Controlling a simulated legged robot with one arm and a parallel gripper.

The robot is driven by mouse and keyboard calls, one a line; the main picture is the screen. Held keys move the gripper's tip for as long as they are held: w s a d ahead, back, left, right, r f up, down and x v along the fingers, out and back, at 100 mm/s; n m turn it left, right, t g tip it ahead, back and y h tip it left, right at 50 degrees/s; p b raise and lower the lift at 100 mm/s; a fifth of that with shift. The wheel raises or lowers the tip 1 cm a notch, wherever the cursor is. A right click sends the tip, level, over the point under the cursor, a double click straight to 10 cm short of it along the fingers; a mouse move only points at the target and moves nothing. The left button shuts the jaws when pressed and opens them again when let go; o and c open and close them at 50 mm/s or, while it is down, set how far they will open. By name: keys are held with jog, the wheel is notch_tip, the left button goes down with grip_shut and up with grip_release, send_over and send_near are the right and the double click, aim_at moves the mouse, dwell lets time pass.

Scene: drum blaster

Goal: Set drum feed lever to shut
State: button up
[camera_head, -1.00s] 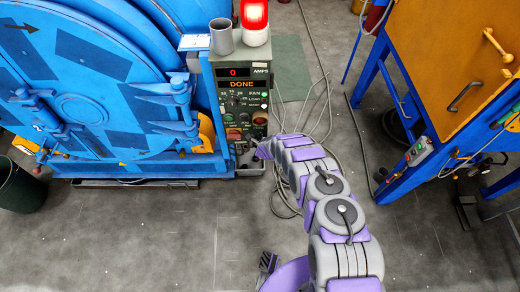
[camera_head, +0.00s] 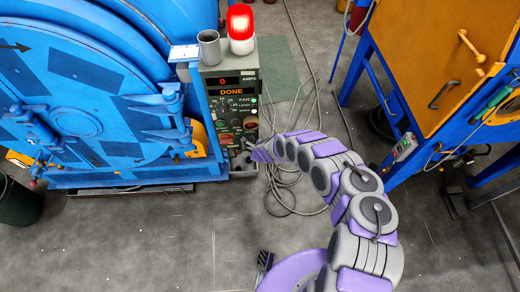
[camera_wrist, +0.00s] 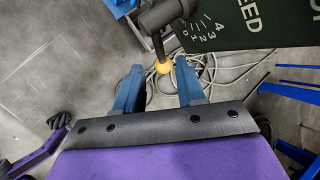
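The drum feed lever shows in the wrist view as a dark grey arm (camera_wrist: 157,44) ending in a yellow-orange ball knob (camera_wrist: 163,66). My gripper (camera_wrist: 159,74) is open. The knob appears between its two blue fingertips, with visible gaps on both sides. The lever cannot be made out there.
A large blue drum machine (camera_head: 75,120) stands left of the control box. A grey mug (camera_head: 208,48) and lit red beacon (camera_head: 241,28) sit on the box. Loose cables (camera_head: 285,195) lie on the floor.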

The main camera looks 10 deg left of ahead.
jog(key=p+v, duration=0.3)
jog(key=v, duration=0.6)
jog(key=shift+r, duration=0.2)
jog(key=shift+d, duration=0.25)
